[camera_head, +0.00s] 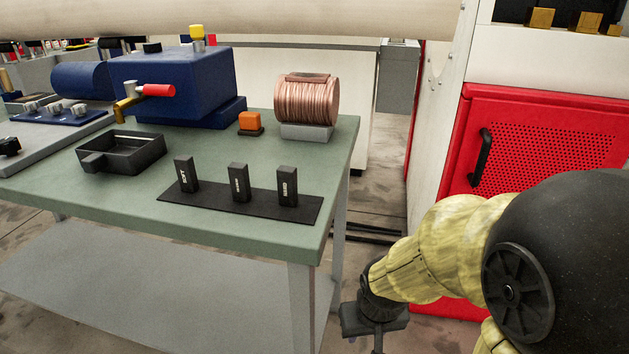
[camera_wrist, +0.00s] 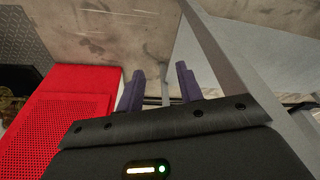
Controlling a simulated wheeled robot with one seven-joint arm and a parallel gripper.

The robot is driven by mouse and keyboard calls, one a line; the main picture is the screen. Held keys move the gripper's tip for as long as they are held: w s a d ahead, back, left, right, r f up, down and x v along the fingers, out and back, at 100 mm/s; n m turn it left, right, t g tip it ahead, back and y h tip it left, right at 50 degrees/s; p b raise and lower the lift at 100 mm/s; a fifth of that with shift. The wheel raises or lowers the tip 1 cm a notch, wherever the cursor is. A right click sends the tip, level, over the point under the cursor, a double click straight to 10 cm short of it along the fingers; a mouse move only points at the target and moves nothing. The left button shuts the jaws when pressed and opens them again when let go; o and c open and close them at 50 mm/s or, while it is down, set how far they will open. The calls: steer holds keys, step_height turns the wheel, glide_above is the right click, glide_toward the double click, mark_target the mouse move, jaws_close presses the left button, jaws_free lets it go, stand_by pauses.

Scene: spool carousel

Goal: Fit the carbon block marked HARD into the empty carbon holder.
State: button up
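Three upright black carbon blocks stand in a row on a dark mat (camera_head: 215,203) on the green table in the head view. The right block (camera_head: 287,187) has small white lettering that looks like HARD. The left block (camera_head: 186,174) seems to read SOFT; the middle block (camera_head: 239,182) has lettering too small to read. No empty carbon holder is clearly recognisable; brass-coloured pieces (camera_head: 541,17) show on the machine at the upper right. My gripper (camera_head: 375,318) is low, right of the table and away from the blocks. In the wrist view its fingers (camera_wrist: 160,78) are apart with nothing between them.
On the table (camera_head: 235,225) are an open dark tray (camera_head: 150,150), a blue machine (camera_head: 180,85) with a red-handled lever, an orange button (camera_head: 250,121) and a copper coil (camera_head: 307,100). A red perforated door (camera_head: 550,130) is at the right. Floor shows between table and door.

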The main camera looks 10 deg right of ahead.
steer(key=shift+d, duration=0.35)
steer(key=o, duration=0.3)
steer(key=shift+r, duration=0.1)
steer(key=shift+o, duration=0.3)
steer(key=shift+r+p, duration=0.25)
steer(key=shift+p, duration=0.1)
step_height(320, 180, up, 41)
steer(key=w+a+p, duration=0.1)
steer(key=p, duration=4)
steer(key=w+a+r+m+p, duration=0.2)
steer(key=w+a+r, duration=0.1)
steer(key=a, duration=0.4)
steer(key=w+a+r+m+g+p, duration=0.1)
steer(key=w+a+r+m+p, duration=0.2)
steer(key=w+a, duration=0.3)
steer(key=shift+a+h, duration=0.4)
steer(key=shift+a, duration=0.2)
